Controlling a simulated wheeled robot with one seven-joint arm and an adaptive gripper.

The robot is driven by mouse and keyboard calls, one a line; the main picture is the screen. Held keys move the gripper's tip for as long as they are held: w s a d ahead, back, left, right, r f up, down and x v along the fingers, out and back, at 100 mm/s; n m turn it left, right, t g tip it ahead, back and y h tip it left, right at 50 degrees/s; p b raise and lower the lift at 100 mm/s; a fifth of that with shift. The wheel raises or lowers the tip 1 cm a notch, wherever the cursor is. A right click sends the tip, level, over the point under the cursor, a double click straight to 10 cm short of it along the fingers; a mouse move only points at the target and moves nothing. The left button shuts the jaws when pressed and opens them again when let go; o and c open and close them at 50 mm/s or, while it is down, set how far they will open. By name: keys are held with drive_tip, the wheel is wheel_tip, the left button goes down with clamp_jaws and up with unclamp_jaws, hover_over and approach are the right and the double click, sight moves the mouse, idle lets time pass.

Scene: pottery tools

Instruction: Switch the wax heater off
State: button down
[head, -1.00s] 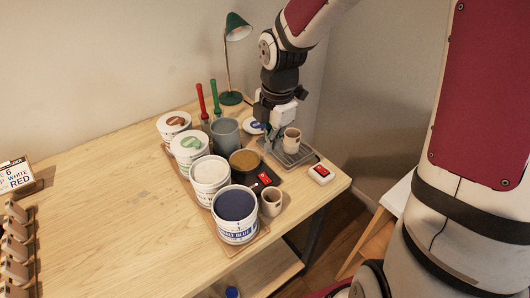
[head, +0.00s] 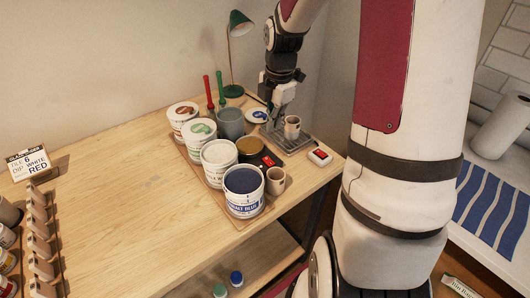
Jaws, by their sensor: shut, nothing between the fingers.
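The wax heater looks to be the round pot of brown wax (head: 250,146) on a dark base, behind the cobalt blue tub. A small red switch (head: 268,161) shows on the base's right side; its on or off position is too small to tell. My gripper (head: 277,124) points down at the back right of the table, behind and right of the pot, over or beside a grey tray. It is shut and empty, apart from the switch. Its fingertips are small and partly hard to make out.
A beige cup (head: 292,127) stands on the grey tray (head: 294,146), close right of my gripper. A white box with a red face (head: 320,157) lies further right.

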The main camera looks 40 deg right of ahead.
approach(271, 164)
drive_tip(key=w+f, duration=0.1)
drive_tip(key=f, duration=0.2)
drive_tip(key=w+f, duration=0.1)
drive_tip(key=f, duration=0.1)
drive_tip(key=shift+w+d+f, duration=0.1)
drive_tip(key=shift+w+f, duration=0.15)
drive_tip(key=shift+w, duration=0.1)
drive_tip(key=shift+w+f, duration=0.1)
drive_tip(key=shift+f, duration=0.5)
drive_tip(key=shift+w+f, duration=0.1)
drive_tip(key=shift+f, duration=0.25)
drive_tip(key=shift+s+f+p, duration=0.1)
drive_tip(key=shift+s+p, duration=0.6)
drive_tip(key=shift+s, duration=0.3)
